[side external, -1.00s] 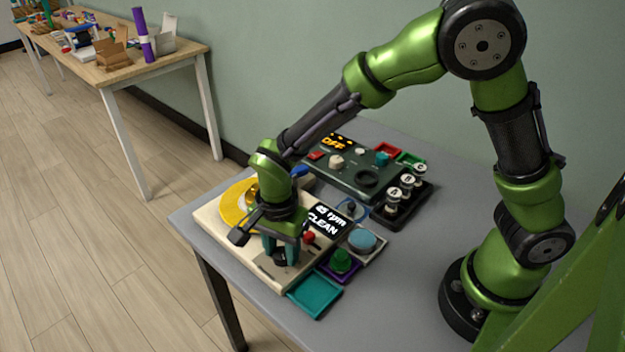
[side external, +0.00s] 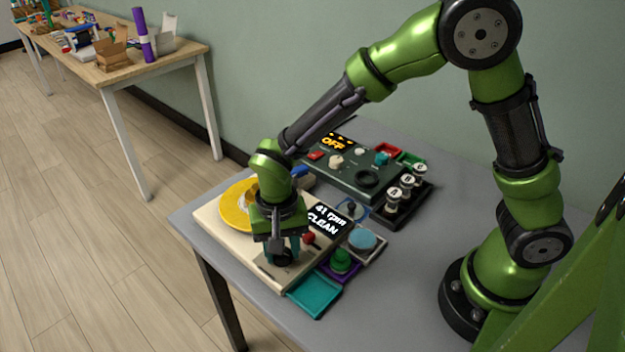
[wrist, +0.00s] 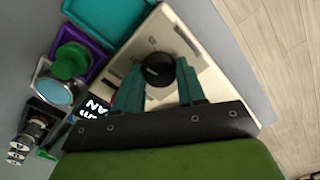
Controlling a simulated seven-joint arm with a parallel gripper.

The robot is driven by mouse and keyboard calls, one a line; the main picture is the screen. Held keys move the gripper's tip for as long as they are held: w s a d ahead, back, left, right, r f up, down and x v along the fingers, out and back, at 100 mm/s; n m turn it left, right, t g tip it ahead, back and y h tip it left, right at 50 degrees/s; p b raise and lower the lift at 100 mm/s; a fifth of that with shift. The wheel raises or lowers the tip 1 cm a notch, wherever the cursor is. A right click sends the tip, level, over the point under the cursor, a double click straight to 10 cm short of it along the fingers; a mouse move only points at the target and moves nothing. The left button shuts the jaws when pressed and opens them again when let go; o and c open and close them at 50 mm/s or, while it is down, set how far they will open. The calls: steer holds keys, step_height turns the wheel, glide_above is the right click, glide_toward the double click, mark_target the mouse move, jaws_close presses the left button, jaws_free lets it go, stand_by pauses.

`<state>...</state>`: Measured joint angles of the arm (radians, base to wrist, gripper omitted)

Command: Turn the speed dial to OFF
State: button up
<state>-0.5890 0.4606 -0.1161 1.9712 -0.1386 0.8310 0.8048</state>
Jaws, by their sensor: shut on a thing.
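The speed dial (wrist: 158,70) is a round black knob with a pale pointer line on the cream turntable deck (side external: 222,234). My gripper (side external: 283,250) points down over the deck's front part and is shut on the dial. In the wrist view its two teal fingers (wrist: 160,78) stand on either side of the knob. The display (side external: 325,218) on the deck reads "41 rpm" and "CLEAN". The yellow disc (side external: 233,208) lies at the deck's far left, partly hidden by my wrist. I cannot read any marks around the dial.
A red-topped lever (side external: 309,238) stands close right of my gripper. A teal tray (side external: 315,293), a green knob-like piece (side external: 341,260) on purple and a pale blue round pad (side external: 362,240) lie beside the deck. A dark control box (side external: 350,178) showing "OFF" stands behind.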

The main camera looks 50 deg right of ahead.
steer(key=n, duration=0.4)
steer(key=shift+r+n, duration=0.1)
steer(key=shift+n, duration=0.2)
steer(key=n, duration=0.3)
steer(key=shift+n, duration=0.3)
steer(key=n, duration=0.4)
steer(key=shift+n, duration=1.7)
steer(key=o, duration=1.1)
steer(key=shift+c, duration=0.2)
step_height(320, 180, up, 17)
